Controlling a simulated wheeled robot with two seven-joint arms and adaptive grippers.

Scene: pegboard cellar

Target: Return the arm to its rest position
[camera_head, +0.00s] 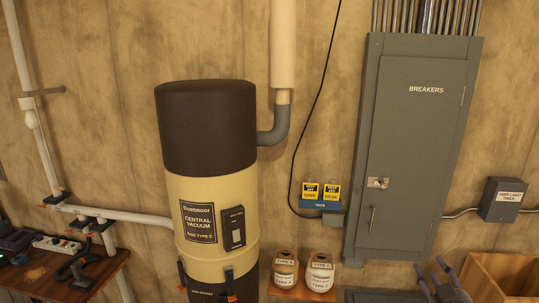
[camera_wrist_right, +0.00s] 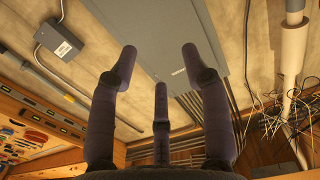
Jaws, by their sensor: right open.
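The cabinet (camera_wrist_right: 165,30) fills the top middle of that view, beyond the fingertips, and appears upside down. Most of my right arm is out of the picture. My left gripper is in neither view.
A central vacuum (camera_head: 208,180) stands left of the cabinet. A wooden crate (camera_head: 505,275) is at the lower right. A bench (camera_head: 75,275) with a power strip is at the left.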

